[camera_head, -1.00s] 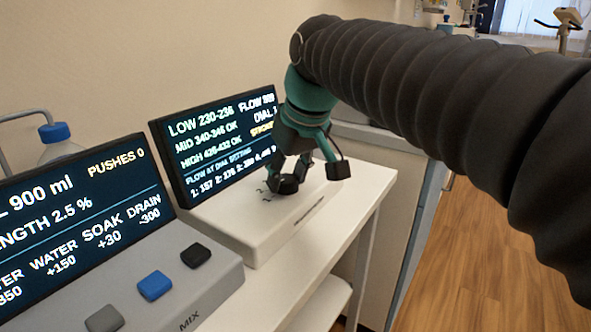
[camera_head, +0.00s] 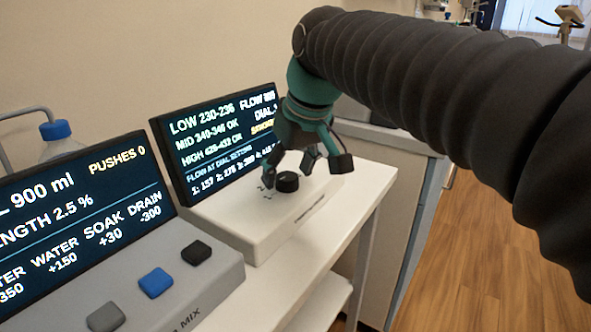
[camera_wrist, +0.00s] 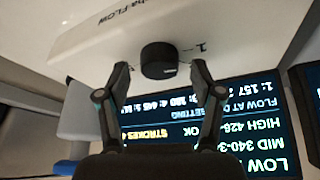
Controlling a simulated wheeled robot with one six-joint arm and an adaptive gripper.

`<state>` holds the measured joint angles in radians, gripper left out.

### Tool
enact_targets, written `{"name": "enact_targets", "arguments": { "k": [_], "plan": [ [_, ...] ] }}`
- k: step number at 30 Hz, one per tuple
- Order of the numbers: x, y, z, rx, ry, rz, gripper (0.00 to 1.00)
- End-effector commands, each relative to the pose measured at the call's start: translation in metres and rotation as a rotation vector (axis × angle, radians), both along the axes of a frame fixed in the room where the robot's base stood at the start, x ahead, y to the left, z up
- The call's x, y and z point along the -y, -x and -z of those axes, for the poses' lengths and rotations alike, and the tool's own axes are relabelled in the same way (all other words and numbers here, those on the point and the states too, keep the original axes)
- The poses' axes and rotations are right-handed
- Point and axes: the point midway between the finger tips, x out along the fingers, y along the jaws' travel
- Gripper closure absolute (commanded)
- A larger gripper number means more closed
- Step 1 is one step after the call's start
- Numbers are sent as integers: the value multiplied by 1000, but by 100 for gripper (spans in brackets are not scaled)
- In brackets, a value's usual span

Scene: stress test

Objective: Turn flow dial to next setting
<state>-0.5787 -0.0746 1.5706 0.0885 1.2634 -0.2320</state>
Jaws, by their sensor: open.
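The flow dial is a black round knob (camera_head: 287,182) on top of a white box (camera_head: 250,232). In the wrist view the dial (camera_wrist: 158,60) sits between and just beyond my gripper's two fingertips, with a printed "1" beside it. My gripper (camera_head: 308,165) is open and empty, pointing down just above the dial, its fingers apart from it. The dark flow screen (camera_head: 190,140) behind the box lists LOW, MID and HIGH ranges and flow at dial settings. Its right part is partly hidden by my gripper.
A grey mix console (camera_head: 225,278) with black, blue and grey buttons and its own screen (camera_head: 70,215) stands at the left. A blue-capped bottle (camera_head: 55,132) is behind it. The white shelf (camera_head: 372,185) has free room right of the box. Wooden floor lies to the right.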

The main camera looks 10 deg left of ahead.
Motion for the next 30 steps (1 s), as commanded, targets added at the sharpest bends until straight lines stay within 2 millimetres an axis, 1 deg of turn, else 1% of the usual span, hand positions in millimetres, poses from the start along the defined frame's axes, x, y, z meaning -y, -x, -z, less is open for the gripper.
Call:
{"name": "enact_targets", "arguments": {
  "k": [5,12,16,21,30],
  "plan": [
    [8,7,-27,3,-2,0,33],
    [20,20,-71,3,-2,0,33],
    [26,25,-89,2,-1,-1,33],
    [29,30,-101,1,0,-1,33],
    [31,31,-104,-1,0,-1,33]
  ]
}}
